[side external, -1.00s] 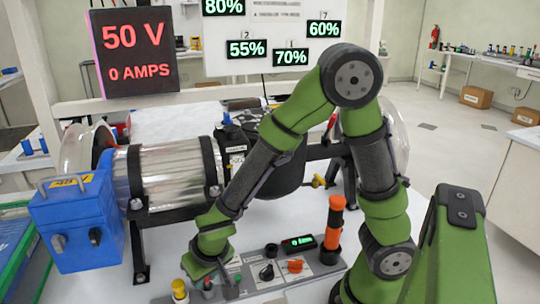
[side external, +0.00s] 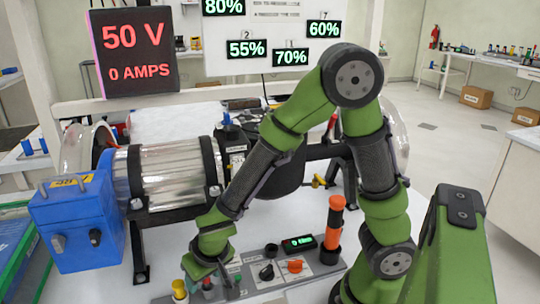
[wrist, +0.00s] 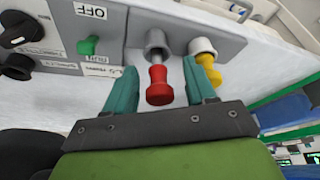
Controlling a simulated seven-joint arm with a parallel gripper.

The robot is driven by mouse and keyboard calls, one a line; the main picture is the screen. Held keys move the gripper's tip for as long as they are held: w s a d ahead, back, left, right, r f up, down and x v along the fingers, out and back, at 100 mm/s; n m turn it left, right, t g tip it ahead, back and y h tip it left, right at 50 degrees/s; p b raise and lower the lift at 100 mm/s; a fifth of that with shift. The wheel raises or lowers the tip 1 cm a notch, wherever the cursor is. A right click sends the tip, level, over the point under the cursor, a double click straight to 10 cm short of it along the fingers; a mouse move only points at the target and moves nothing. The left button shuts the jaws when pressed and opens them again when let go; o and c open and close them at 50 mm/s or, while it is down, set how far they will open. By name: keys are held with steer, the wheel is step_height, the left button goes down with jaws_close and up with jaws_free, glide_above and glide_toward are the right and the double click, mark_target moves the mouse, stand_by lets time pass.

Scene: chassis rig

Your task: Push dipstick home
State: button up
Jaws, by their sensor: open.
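A red-handled plunger (wrist: 159,86) stands in a grey collar (wrist: 157,45) in the wrist view, with some of its shaft showing between handle and collar. A yellow-handled piece (wrist: 209,74) in a white collar (wrist: 202,47) is just right of it; the yellow piece also shows at the bottom of the side view (side external: 179,289). I cannot tell which of the two is the dipstick. My gripper (wrist: 158,78) is open, its teal fingers on either side of the red handle, the right finger close to the yellow piece. Contact cannot be made out.
A grey control panel (side external: 256,256) with knobs and a green display lies beside my gripper. An orange-and-black upright handle (side external: 334,222) stands at its right end. The blue box (side external: 75,225) and the clear cylinder (side external: 170,175) stand behind and left.

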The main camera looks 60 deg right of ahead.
steer(key=s+a+r+n, duration=0.1)
steer(key=s+r, duration=0.2)
steer(key=r, duration=0.4)
steer(key=s+a+r, duration=0.1)
steer(key=s+r, duration=0.3)
steer(key=r, duration=0.4)
steer(key=s+d+r+m+t+y, duration=0.1)
steer(key=s+d+r+t+y, duration=0.2)
steer(key=d, duration=0.6)
step_height(320, 180, up, 2)
steer(key=shift+d, duration=0.2)
